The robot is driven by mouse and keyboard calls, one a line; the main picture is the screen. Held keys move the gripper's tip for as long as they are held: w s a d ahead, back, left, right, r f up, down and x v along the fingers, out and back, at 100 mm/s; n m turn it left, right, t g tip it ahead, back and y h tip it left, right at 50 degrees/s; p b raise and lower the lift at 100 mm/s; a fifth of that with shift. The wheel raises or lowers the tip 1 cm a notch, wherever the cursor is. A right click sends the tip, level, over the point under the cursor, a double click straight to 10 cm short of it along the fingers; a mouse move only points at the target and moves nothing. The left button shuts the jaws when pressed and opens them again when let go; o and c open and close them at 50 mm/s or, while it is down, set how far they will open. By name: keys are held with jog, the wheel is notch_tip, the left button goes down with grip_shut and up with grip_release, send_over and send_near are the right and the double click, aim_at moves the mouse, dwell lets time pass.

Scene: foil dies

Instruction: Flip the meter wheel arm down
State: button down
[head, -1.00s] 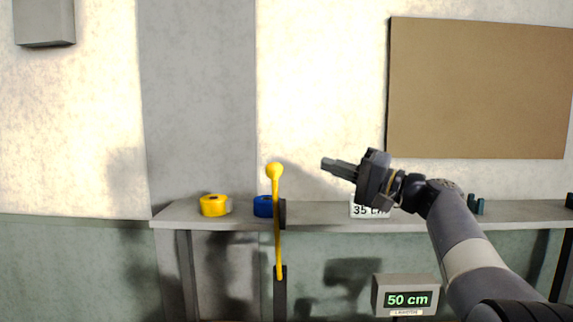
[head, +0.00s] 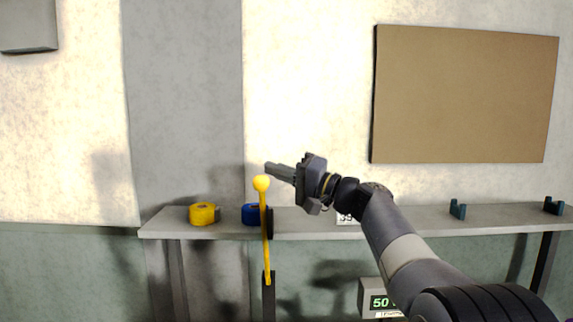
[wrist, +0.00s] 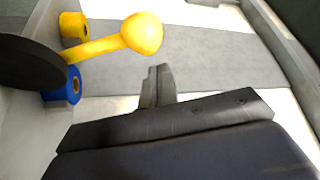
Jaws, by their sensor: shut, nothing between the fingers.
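The meter wheel arm is a thin yellow lever (head: 266,235) with a round yellow knob (head: 261,183) on top. It stands upright from a dark post (head: 268,290) in the head view. My gripper (head: 268,168) is shut and empty, its fingertips just above and beside the knob in the head view. In the wrist view the knob (wrist: 143,34) is at the upper middle, left of my shut fingers (wrist: 158,72), with a visible gap in the picture. A dark wheel (wrist: 30,55) is at the lever's other end there.
A display reading 50 (head: 377,301) is partly hidden by my arm. Teal brackets (head: 458,208) stand at the right. A brown board (head: 465,95) hangs on the wall.

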jog(key=shift+s+a+f, duration=0.25)
jog(key=shift+s+f, duration=0.2)
jog(key=shift+s, duration=0.25)
jog(key=shift+f, duration=0.15)
